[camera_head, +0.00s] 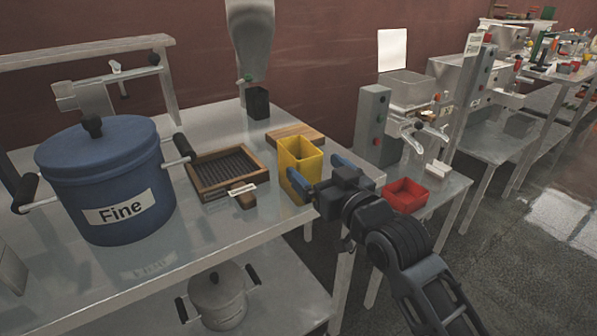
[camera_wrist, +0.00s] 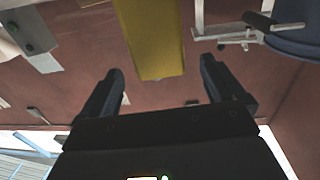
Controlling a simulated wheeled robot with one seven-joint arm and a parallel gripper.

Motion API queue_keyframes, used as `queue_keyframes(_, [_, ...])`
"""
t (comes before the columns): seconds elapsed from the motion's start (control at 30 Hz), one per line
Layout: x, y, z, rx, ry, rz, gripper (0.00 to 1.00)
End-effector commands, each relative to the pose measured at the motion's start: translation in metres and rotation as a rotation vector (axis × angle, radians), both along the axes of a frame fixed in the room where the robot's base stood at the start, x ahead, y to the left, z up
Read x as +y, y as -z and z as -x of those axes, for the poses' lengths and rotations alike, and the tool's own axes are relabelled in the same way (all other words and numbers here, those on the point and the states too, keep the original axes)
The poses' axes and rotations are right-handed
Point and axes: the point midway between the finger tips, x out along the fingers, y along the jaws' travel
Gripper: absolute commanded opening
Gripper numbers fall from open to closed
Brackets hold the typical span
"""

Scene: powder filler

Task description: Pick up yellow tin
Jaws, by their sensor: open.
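In the wrist view the tin (camera_wrist: 150,40) appears between the two spread fingers of my gripper (camera_wrist: 162,67), with visible gaps on both sides. I cannot tell exactly how deep the tin sits between the fingers.
A blue "Fine" pot (camera_head: 104,178) and a wooden-framed tray (camera_head: 205,196) stand left of the tin. A wooden board (camera_head: 296,134) lies behind it. A red open box (camera_head: 405,195) is on the lower stand to the right, near the filling machine (camera_head: 374,125).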

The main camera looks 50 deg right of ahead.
Motion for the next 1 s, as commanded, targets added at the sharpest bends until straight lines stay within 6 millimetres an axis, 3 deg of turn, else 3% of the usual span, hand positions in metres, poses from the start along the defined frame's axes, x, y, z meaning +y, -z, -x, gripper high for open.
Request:
queue_keyframes(0.37, [-0.013, -0.003, -0.031, -0.004, 0.003, -0.004, 0.96])
queue_keyframes(0.7, [-0.027, -0.001, -0.072, -0.004, 0.003, -0.004, 0.96])
queue_keyframes(1.0, [-0.028, 0.000, -0.075, -0.003, 0.003, -0.001, 0.96])
